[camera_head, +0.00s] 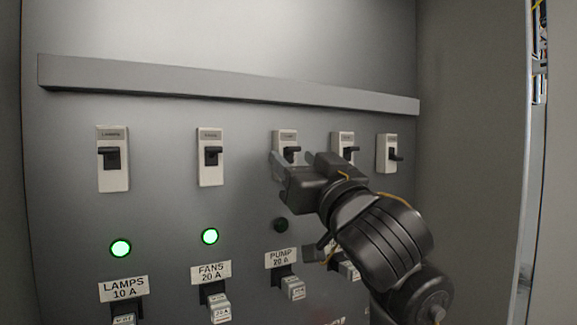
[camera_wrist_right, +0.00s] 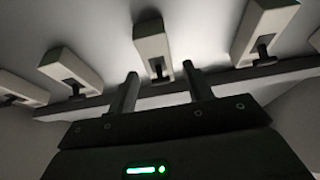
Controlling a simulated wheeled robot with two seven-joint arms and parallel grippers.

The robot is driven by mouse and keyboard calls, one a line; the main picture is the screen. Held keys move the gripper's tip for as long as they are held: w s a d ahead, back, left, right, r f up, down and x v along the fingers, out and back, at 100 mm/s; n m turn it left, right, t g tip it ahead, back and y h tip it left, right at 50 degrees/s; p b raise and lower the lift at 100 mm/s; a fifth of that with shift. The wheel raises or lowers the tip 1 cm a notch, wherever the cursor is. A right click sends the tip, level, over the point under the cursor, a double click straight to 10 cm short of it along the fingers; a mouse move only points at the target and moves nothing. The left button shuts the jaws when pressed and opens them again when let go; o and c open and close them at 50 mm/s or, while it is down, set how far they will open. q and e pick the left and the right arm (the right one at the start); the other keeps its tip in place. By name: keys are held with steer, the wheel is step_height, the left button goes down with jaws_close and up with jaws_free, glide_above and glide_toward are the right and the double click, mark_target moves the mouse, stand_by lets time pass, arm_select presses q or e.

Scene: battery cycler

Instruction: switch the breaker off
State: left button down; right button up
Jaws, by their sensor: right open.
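Several white breakers with black levers sit in a row on the grey panel. The third breaker from the left (camera_head: 284,139) has its black lever (camera_head: 292,152) sticking out, and a PUMP 20 A label lies below it. My right gripper (camera_head: 291,158) is open just in front of this breaker, partly covering its lower part. In the right wrist view a breaker (camera_wrist_right: 152,38) lies beyond and between the two open fingers (camera_wrist_right: 160,70), its lever pointing toward the gap. I cannot tell whether a finger touches the lever. My left gripper is not in view.
A grey rail (camera_head: 220,83) runs above the breakers. The LAMPS lamp (camera_head: 120,248) and FANS lamp (camera_head: 210,236) glow green; the PUMP lamp (camera_head: 280,224) is dark. Labelled plugs (camera_head: 218,308) stick out below. Neighbouring breakers (camera_head: 210,175) stand on both sides. A side wall (camera_head: 470,130) bounds the right.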

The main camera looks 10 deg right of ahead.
steer(key=shift+c, duration=0.3)
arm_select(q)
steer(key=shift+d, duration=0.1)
arm_select(e)
steer(key=shift+d, duration=0.1)
steer(key=c, duration=0.9)
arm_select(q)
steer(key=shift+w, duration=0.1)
arm_select(e)
steer(key=o, duration=1)
steer(key=shift+c, duration=0.2)
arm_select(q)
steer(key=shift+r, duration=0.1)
